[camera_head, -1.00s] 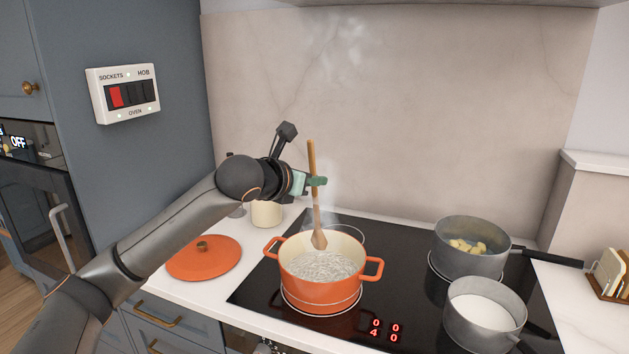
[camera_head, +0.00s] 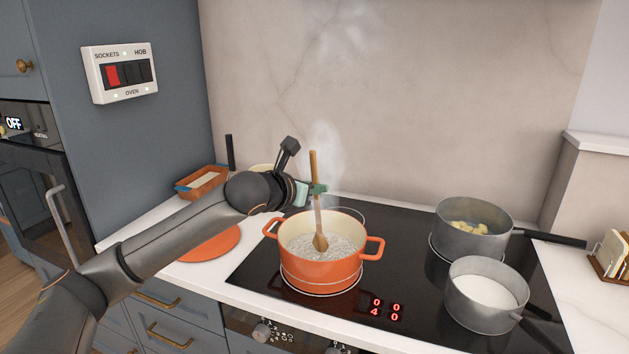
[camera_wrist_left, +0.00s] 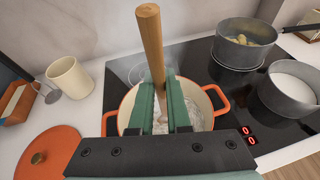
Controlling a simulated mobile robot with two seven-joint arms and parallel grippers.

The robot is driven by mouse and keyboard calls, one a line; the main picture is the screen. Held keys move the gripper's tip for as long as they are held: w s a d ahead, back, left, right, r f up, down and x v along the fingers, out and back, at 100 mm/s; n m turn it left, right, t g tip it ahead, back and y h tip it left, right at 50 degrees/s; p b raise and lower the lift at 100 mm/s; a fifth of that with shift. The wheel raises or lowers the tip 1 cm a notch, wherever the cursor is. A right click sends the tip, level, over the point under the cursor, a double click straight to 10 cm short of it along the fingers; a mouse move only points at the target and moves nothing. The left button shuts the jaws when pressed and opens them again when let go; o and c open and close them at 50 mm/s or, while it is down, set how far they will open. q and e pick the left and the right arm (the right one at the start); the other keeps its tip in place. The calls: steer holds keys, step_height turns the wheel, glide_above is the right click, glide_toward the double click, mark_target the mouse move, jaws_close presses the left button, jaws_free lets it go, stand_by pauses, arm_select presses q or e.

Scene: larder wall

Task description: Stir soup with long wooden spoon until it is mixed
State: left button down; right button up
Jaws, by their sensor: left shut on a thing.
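An orange pot (camera_head: 320,270) with a cream inside stands on the black hob, holding bubbling, whitish liquid (camera_head: 335,246). My left gripper (camera_head: 316,189) is above the pot, shut on the handle of the wooden spoon (camera_head: 315,165). The spoon is near upright, with its head down at the liquid in the pot. In the left wrist view the green fingers of the left gripper (camera_wrist_left: 161,108) close around the spoon handle (camera_wrist_left: 150,45), and the spoon's head is hidden. The orange pot also shows there (camera_wrist_left: 215,92). My right gripper is not in view.
A grey pot with yellowish pieces (camera_head: 470,243) and a grey pan of white liquid (camera_head: 487,316) stand on the hob's right. An orange lid (camera_head: 212,246) lies left of the hob, partly behind my arm. A cream mug (camera_wrist_left: 69,78) stands behind it. Steam rises above the orange pot.

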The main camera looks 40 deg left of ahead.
mark_target(315, 200)
arm_select(q)
steer(key=shift+w+a+f+b, duration=0.1)
steer(key=shift+w+f+b, duration=0.05)
steer(key=shift+f, duration=0.75)
steer(key=shift+w+f+b, duration=0.15)
steer(key=shift+f, duration=0.7)
